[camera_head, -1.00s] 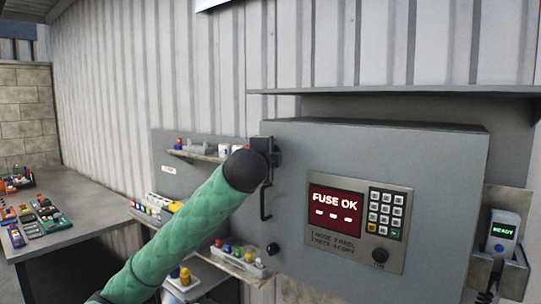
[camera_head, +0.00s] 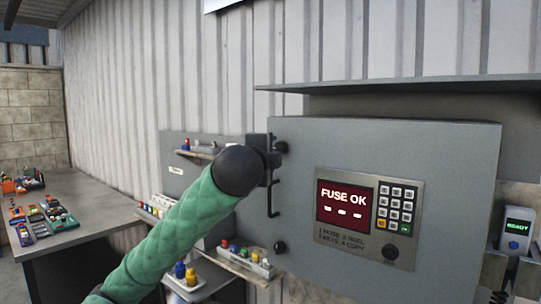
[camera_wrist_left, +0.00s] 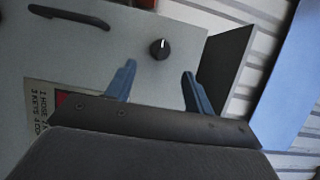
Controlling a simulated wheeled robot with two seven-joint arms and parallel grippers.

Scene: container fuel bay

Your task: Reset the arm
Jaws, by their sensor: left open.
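My left arm is green with a dark wrist and reaches up from the lower left in the head view. Its wrist is in front of the left edge of the grey cabinet (camera_head: 440,155), and my left gripper is largely hidden there. In the left wrist view, my left gripper (camera_wrist_left: 158,70) shows two blue fingers spread apart with nothing between them. A black knob (camera_wrist_left: 159,49) lies beyond the fingertips on the cabinet face. Whether any finger touches the cabinet cannot be told. My right gripper is out of view.
The cabinet has a screen (camera_head: 344,203) reading "FUSE OK", a keypad (camera_head: 395,208) and a black door handle (camera_head: 273,195). A device (camera_head: 517,235) reading "READY" hangs at right. A workbench (camera_head: 95,225) with coloured items stands left. Small shelves (camera_head: 235,262) hold items behind my arm.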

